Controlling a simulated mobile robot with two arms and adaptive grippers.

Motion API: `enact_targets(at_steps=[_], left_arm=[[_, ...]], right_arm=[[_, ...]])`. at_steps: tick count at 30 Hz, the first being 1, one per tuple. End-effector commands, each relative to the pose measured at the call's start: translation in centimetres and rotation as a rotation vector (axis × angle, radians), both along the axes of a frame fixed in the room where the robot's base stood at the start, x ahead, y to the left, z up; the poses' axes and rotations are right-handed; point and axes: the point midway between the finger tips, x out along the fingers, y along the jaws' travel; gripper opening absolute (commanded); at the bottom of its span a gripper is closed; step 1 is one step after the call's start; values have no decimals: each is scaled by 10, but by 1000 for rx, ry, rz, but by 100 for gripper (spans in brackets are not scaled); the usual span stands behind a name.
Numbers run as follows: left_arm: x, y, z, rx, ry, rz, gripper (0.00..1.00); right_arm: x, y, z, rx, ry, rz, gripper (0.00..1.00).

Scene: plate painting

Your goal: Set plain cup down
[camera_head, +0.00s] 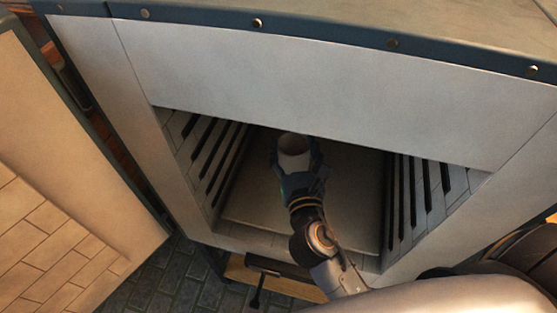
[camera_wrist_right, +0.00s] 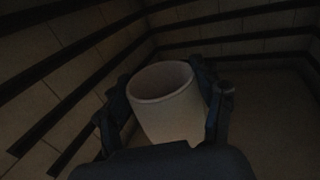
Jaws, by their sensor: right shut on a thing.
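The plain cup (camera_head: 294,153) is a pale, undecorated cup inside the kiln chamber. My right gripper (camera_head: 297,165) reaches in from the front and is shut on it. In the right wrist view, the cup (camera_wrist_right: 168,102) sits upright or slightly tilted between the two dark fingers (camera_wrist_right: 166,108), its round rim facing up. Whether the cup's base touches the shelf below is hidden by the gripper. My left gripper is not in view.
The kiln (camera_head: 300,85) is open, with slotted brick walls on both sides of the chamber. A flat pale shelf (camera_head: 350,200) forms its floor, bare around my arm. The open kiln door (camera_head: 60,235) stands at the left. The back of the chamber is dark.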

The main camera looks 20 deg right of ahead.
Motion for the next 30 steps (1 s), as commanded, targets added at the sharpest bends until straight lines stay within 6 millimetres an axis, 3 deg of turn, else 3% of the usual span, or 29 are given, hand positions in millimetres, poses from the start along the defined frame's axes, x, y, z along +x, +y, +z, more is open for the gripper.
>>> enact_targets(at_steps=[3,7,14,20,30], left_arm=[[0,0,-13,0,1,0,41],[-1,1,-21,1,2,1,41],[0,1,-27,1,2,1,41],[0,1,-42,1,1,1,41],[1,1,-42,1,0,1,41]], right_arm=[[19,12,-26,2,1,-1,4],[33,20,-44,2,-1,0,4],[44,26,-59,1,-1,0,4],[47,28,-89,-1,0,1,4],[47,28,-92,1,-1,0,4]])
